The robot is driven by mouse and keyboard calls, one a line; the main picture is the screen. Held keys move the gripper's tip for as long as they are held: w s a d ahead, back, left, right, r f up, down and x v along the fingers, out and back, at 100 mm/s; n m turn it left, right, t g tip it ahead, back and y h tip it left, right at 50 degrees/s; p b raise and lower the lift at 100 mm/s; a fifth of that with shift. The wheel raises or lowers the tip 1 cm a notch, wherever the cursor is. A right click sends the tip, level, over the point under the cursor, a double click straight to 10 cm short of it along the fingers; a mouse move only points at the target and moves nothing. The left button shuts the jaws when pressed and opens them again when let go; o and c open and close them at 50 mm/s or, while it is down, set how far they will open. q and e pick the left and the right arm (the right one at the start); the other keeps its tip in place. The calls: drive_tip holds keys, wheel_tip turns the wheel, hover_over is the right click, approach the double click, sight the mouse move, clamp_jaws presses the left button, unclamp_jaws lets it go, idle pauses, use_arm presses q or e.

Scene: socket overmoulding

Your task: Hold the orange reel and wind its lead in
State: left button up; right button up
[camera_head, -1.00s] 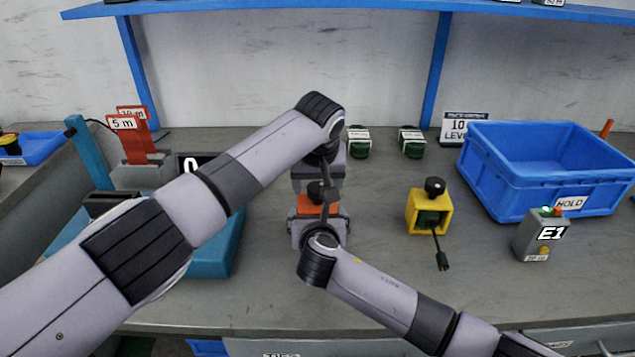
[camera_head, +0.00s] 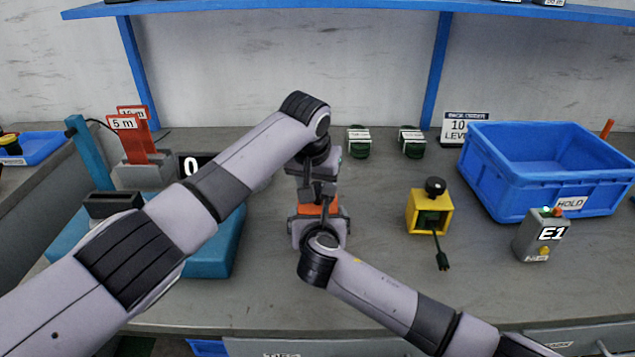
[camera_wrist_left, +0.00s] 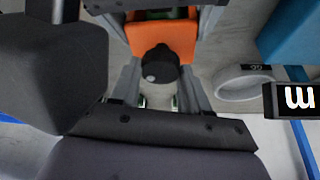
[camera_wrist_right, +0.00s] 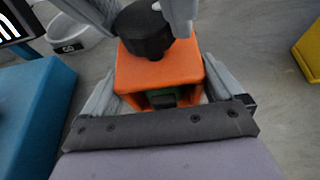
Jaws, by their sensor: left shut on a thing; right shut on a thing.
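The orange reel (camera_head: 312,209) stands on the bench left of centre in the head view, mostly covered by my arms. My right gripper (camera_wrist_right: 160,88) is shut on the sides of its orange body. On top of the reel is a black knob (camera_wrist_right: 145,32). My left gripper (camera_wrist_left: 158,80) is shut on this knob; its fingers flank it in both wrist views. A dark green part (camera_wrist_right: 163,100) shows in the reel's opening. The orange reel's lead cannot be made out.
A yellow reel (camera_head: 429,210) with a black knob and a dark lead stands to the right. A blue crate (camera_head: 545,170) and a grey box marked E1 (camera_head: 540,235) are further right. A teal block (camera_head: 215,250) stands close on the left.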

use_arm(q)
drive_tip(key=m+h, duration=0.1)
drive_tip(key=m, duration=0.4)
drive_tip(key=shift+m+g+h, duration=0.3)
drive_tip(key=shift+g+h, duration=0.1)
drive_tip(key=shift+w+a+m+g+h, duration=0.1)
drive_tip(key=shift+m+g+h, duration=0.2)
drive_tip(key=shift+m, duration=0.85)
drive_tip(key=shift+m+g+h, duration=0.1)
drive_tip(key=shift+m+g, duration=0.3)
drive_tip(key=shift+m, duration=0.75)
drive_tip(key=o, duration=1.1)
drive_tip(key=shift+r, duration=0.1)
drive_tip(key=v, duration=1.2)
drive_tip(key=shift+a, duration=0.1)
